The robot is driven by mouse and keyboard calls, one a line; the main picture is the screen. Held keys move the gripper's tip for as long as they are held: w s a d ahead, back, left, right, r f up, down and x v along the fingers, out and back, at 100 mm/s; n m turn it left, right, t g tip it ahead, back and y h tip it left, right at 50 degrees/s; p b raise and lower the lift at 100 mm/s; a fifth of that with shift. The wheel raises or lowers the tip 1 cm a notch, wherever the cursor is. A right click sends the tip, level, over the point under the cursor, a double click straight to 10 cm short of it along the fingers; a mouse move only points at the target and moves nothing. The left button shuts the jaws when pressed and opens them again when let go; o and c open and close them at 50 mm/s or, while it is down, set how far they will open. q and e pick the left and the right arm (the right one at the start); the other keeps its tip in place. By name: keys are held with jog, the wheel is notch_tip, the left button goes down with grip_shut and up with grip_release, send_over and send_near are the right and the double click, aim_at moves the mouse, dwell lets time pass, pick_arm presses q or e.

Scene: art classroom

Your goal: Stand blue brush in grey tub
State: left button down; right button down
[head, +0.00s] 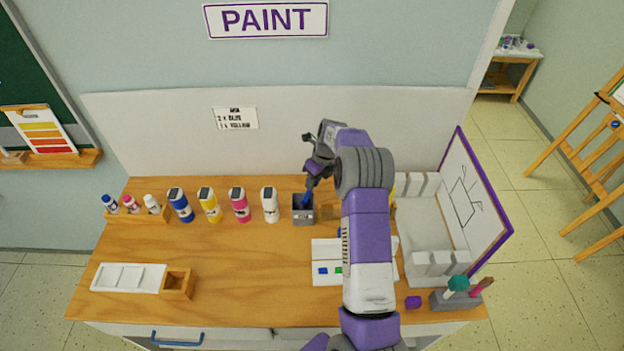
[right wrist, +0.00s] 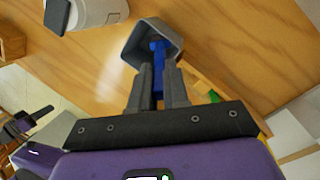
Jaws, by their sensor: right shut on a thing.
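The grey tub (head: 303,216) stands on the wooden table, right of the white bottle. My right gripper (head: 310,183) is above it, shut on the blue brush (head: 308,199). In the right wrist view the fingers (right wrist: 158,82) hold the blue brush (right wrist: 158,56) between them. The brush's far end is inside the mouth of the grey tub (right wrist: 136,42); whether it touches the bottom is hidden. A dark, claw-like part, seemingly my left gripper (right wrist: 30,122), shows small at the left edge of the right wrist view; its jaws are unclear.
Blue, yellow, pink and white bottles (head: 269,205) line up left of the tub. A white paper (head: 325,250) with coloured blocks lies in front. A drying rack and a purple-framed board (head: 478,205) stand right. Free table lies front left.

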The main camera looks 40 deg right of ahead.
jog(key=shift+f, duration=0.1)
jog(key=c, duration=1)
grip_release()
jog(key=shift+c, duration=0.2)
jog(key=v, duration=0.7)
jog(key=shift+r+p, duration=0.3)
jog(key=shift+d, duration=0.1)
